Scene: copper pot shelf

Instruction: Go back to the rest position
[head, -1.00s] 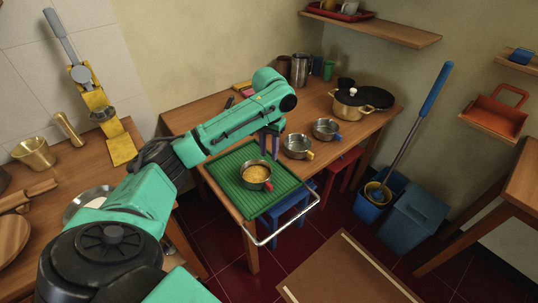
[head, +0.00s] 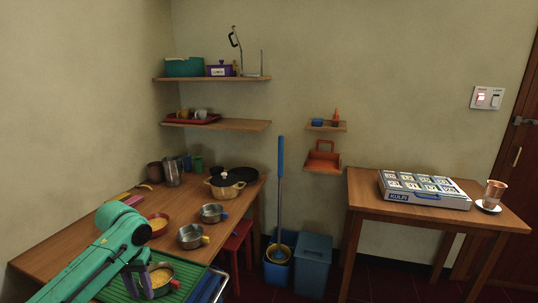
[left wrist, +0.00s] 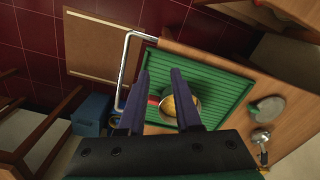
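My left gripper (head: 146,284) is at the lower left of the head view, over the green ribbed tray (head: 112,292). In the left wrist view my left gripper (left wrist: 161,76) has its two dark fingers apart, with nothing held between them. A small pot with yellow contents (head: 162,276) stands on the tray, partly behind the fingers in the head view. The left wrist view shows the pot (left wrist: 182,108) beyond the fingers, with its red handle pointing left. Whether the fingers touch it I cannot tell. My right gripper is in neither view.
Two grey pots (head: 191,237) (head: 212,213), a red-rimmed pan (head: 157,222) and a brass pot (head: 225,187) stand on the wooden table. A mop bucket (head: 279,272) and a blue bin (head: 312,261) are on the floor.

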